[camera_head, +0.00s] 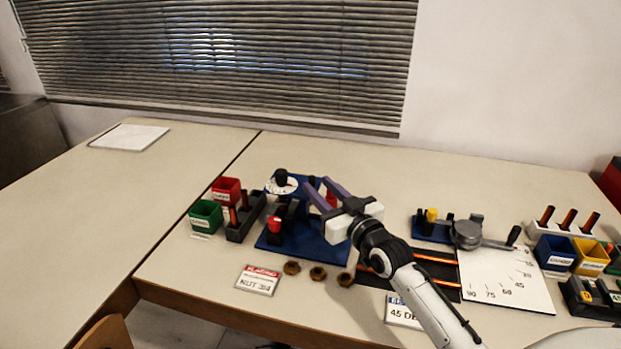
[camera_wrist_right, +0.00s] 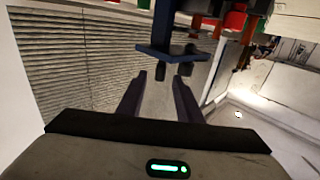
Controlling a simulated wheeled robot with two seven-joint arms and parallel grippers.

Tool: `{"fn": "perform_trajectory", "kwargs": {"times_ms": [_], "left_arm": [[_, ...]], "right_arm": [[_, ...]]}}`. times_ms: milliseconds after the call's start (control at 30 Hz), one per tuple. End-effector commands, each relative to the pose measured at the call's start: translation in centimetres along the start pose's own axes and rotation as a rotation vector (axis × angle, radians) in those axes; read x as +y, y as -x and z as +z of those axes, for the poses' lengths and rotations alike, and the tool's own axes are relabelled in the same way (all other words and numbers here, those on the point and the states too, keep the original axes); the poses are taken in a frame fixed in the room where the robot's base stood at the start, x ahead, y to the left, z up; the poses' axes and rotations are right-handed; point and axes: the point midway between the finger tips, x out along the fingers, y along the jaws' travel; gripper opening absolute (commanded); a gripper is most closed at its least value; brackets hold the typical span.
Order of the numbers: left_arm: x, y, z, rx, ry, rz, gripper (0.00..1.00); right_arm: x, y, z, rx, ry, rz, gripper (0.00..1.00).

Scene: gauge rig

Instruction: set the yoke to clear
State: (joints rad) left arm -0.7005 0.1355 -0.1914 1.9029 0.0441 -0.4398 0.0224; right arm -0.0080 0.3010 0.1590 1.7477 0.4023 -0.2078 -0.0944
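The blue rig (camera_head: 300,243) stands on the table left of centre. It carries a white dial with a black knob (camera_head: 281,178), a red-capped black part (camera_head: 275,225) and another red part beside my fingers. I cannot tell which part is the yoke, and no "clear" mark is readable. My right gripper (camera_head: 317,184) reaches over the rig with its purple fingers spread. In the right wrist view its fingers (camera_wrist_right: 160,95) are apart with nothing between them. A blue plate with dark pegs (camera_wrist_right: 170,54) shows beyond the fingertips. My left gripper is not in view.
Green (camera_head: 206,216) and red (camera_head: 226,190) bins and a dark peg rack (camera_head: 245,216) stand left of the rig. Several brass nuts (camera_head: 318,273) and a label card (camera_head: 258,280) lie in front. An angle gauge (camera_head: 468,233) and more bins stand right. The back of the table is clear.

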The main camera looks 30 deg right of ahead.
Motion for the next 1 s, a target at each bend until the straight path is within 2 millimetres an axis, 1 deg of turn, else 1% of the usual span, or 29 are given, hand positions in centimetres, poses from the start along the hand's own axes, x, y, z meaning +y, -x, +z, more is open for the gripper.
{"fn": "perform_trajectory", "kwargs": {"times_ms": [33,100,233,433,633,667,700,833,1000], "left_arm": [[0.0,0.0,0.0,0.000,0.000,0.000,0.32],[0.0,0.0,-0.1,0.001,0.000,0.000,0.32],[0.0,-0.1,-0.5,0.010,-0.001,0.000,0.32],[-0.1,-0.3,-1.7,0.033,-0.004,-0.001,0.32],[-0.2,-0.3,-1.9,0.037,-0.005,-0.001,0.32],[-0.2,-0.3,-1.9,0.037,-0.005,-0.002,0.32],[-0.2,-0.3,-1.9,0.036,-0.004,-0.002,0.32],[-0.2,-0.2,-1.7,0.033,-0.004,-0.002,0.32],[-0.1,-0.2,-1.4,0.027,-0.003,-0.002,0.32]], "right_arm": [[0.1,-1.0,-0.1,0.002,0.001,0.001,0.33],[0.0,-2.1,-0.1,0.001,0.002,0.000,0.33],[0.0,-3.6,0.0,0.000,0.000,0.000,0.33],[0.0,-4.4,0.0,-0.001,0.001,0.000,0.33],[0.0,-4.4,0.0,-0.001,0.001,0.000,0.33],[0.0,-4.4,0.0,-0.001,0.001,0.000,0.29],[0.0,-4.4,0.1,-0.001,0.001,0.000,0.22],[0.0,-4.4,0.0,-0.001,0.001,0.000,0.00],[0.0,-4.4,0.0,-0.001,0.001,0.000,0.00]]}}
